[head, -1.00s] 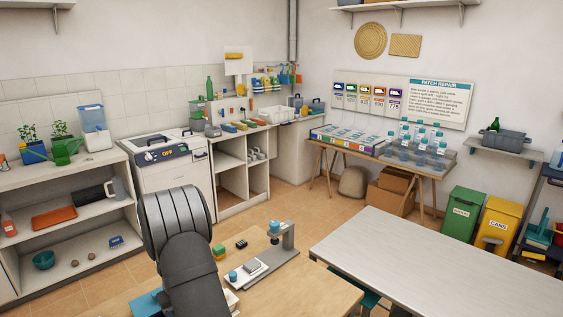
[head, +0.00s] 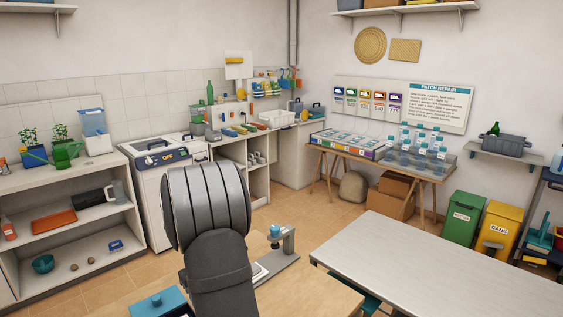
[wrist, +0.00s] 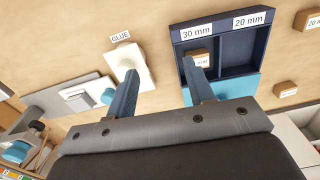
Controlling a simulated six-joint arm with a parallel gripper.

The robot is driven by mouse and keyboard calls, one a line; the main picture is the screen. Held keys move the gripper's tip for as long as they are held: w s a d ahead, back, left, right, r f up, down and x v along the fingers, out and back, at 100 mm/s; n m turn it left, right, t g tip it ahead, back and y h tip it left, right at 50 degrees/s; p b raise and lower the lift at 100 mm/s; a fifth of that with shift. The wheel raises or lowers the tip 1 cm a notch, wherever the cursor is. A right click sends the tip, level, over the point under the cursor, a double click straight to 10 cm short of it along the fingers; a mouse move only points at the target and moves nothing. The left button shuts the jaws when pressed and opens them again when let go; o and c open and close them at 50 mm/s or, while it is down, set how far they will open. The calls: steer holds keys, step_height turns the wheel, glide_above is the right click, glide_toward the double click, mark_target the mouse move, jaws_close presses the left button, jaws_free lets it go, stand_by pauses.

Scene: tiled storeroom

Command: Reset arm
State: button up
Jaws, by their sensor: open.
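My gripper (wrist: 160,68) is open and empty in the wrist view, its two blue-grey fingers spread above the wooden table (wrist: 150,20). The right fingertip is near a wooden block (wrist: 199,57) in the compartment labelled 30 mm of a dark blue tray (wrist: 226,38). I cannot tell if they touch. The 20 mm compartment looks empty. A light blue panel (wrist: 232,87) is at the tray's near edge. A white pad (wrist: 138,62) labelled GLUE lies by the left finger. In the head view my arm hides much of the table, and the gripper is not visible.
A grey press with a blue knob (head: 275,231) stands on the wooden table. A blue box (head: 158,303) is at the table's front. Loose wooden blocks (wrist: 285,88) lie right of the tray. A long grey table (head: 430,265) to the right is bare.

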steer(key=shift+n, duration=0.4)
steer(key=s+a+f, duration=0.2)
steer(key=s+a, duration=0.1)
steer(key=a, duration=0.6)
steer(key=s+a+f, duration=0.3)
steer(key=a, duration=0.7)
steer(key=s+a+f, duration=0.2)
steer(key=s+a, duration=0.2)
steer(key=a, duration=0.6)
steer(key=shift+f, duration=0.3)
